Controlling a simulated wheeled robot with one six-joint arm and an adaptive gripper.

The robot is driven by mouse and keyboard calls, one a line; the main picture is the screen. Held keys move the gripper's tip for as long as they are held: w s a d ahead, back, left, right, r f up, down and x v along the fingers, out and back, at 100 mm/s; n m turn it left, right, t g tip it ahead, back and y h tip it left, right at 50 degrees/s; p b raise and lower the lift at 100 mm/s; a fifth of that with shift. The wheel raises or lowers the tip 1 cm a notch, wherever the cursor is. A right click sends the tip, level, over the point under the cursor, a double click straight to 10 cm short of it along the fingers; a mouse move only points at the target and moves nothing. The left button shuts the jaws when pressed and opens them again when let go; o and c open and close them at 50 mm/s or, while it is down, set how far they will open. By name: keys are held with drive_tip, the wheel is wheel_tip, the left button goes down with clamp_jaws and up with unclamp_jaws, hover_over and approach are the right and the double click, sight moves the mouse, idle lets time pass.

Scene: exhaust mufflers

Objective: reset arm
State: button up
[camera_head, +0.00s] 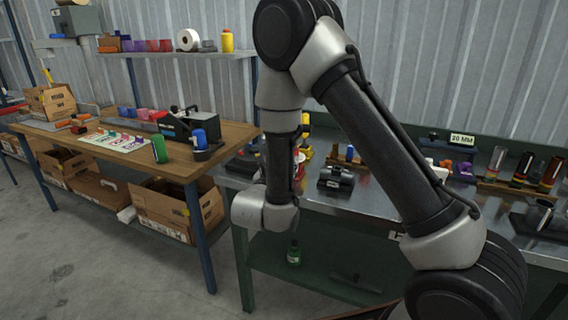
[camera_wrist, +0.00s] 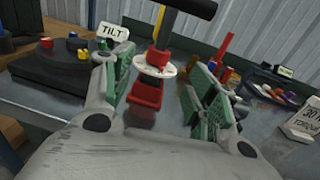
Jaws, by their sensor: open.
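My gripper (camera_wrist: 158,88) shows in the wrist view with its two green-padded fingers spread apart. Nothing is clasped between them. A red stand (camera_wrist: 146,92) with a white disc (camera_wrist: 155,65) and a black T-shaped handle (camera_wrist: 180,8) shows in the gap between the fingers; I cannot tell how far beyond the fingertips it is. In the head view my arm is bent, with its upper links raised and its wrist hanging at the near left end of the metal bench (camera_head: 375,212). The fingers cannot be made out there.
A "TILT" sign (camera_wrist: 112,31) and a dark round platform (camera_wrist: 70,62) are left of the gripper. A sign (camera_wrist: 304,122) stands at right. A black block (camera_head: 336,179) and several cylinders crowd the metal bench. A wooden bench (camera_head: 225,140) stands left; open floor (camera_head: 80,260) lies before it.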

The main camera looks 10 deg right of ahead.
drive_tip(key=s+d+f+m+g+h, duration=0.1)
drive_tip(key=d, duration=0.1)
drive_tip(key=s+d+f+m+g+h, duration=0.1)
drive_tip(key=d+g, duration=0.1)
drive_tip(key=d, duration=0.1)
drive_tip(key=s+d+f+m+g+h, duration=0.1)
drive_tip(key=s+d+m+g, duration=0.1)
drive_tip(key=d, duration=0.1)
drive_tip(key=shift+h, duration=0.3)
drive_tip(key=s+d+r+m+g+y, duration=0.2)
drive_tip(key=s+d+r+m+g, duration=0.1)
drive_tip(key=s+d+m+g, duration=0.45)
drive_tip(key=s+d+r+m+g+y, duration=0.2)
drive_tip(key=s+d+r+m+g, duration=0.25)
drive_tip(key=s+m, duration=0.5)
drive_tip(key=s+r+m+t+y, duration=0.5)
drive_tip(key=s+r+m+y, duration=0.3)
drive_tip(key=s+r, duration=0.3)
drive_tip(key=shift+s+m+t+y, duration=0.3)
drive_tip(key=shift+s+m+t, duration=0.15)
drive_tip(key=shift+s, duration=0.65)
